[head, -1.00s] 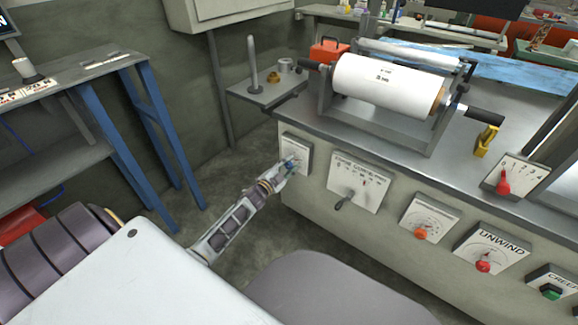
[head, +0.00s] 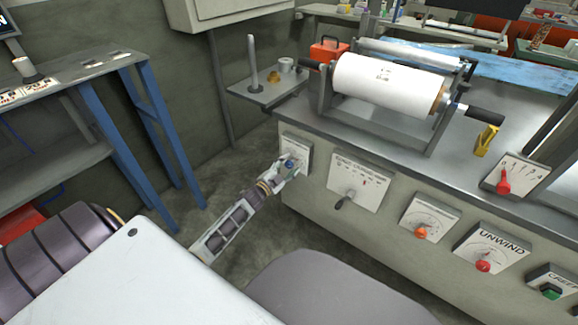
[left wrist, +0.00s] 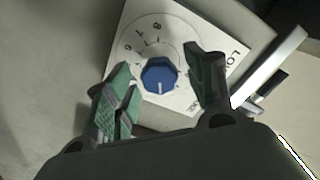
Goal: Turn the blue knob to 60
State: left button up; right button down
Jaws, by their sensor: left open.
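The blue knob (left wrist: 159,75) is on a white dial plate (left wrist: 135,35) with digits around it, on the left end of the machine's front. A pale mark on the knob points toward the bottom of the left wrist view. My left gripper (left wrist: 157,60) is open, with one green-padded finger on each side of the knob. Gaps show between the fingers and the knob in that view. In the head view my left gripper (head: 287,170) is in front of the plate (head: 296,145) and partly covers the knob (head: 289,163). My right gripper is not in view.
To the right on the same front are a plate with a dark lever (head: 343,202), an orange knob (head: 420,232), and a red knob (head: 483,265). A film roll (head: 388,85) sits on the bench above. A blue-legged table (head: 160,140) stands at left.

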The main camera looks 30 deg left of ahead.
pick_arm(q)
jog(key=s, duration=1.1)
jog(key=shift+a, duration=0.45)
jog(key=shift+f, duration=0.1)
dwell(0.5)
